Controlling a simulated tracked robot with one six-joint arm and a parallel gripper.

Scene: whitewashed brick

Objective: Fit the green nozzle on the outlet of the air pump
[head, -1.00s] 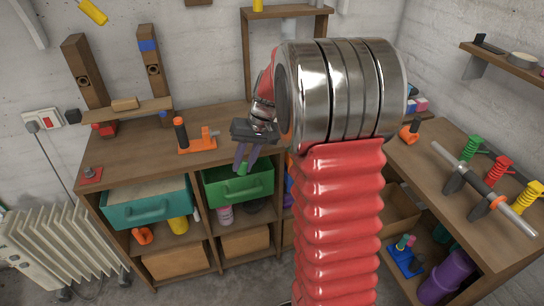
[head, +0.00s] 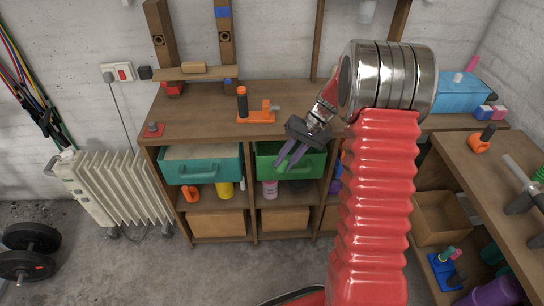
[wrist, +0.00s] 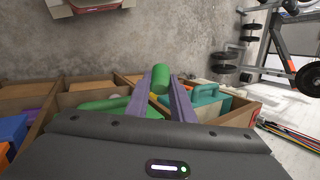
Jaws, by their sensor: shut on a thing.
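The green nozzle (wrist: 161,77) is a short green cylinder between the tips of my purple fingers in the wrist view. My gripper (wrist: 161,88) is shut on it. In the head view my gripper (head: 287,163) points down and left in front of the green drawer, and the nozzle is hard to make out against it. What looks like the air pump (head: 256,116) stands upright on the workbench, up and left of my gripper. It has an orange body, a black handle and a small grey stub at its right, apart from the nozzle.
The workbench (head: 195,125) is mostly clear around the pump. Below it are an open teal drawer (head: 205,170) and an open green drawer (head: 305,165). A radiator (head: 125,190) stands at left. A side bench (head: 475,170) at right holds a rod on stands.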

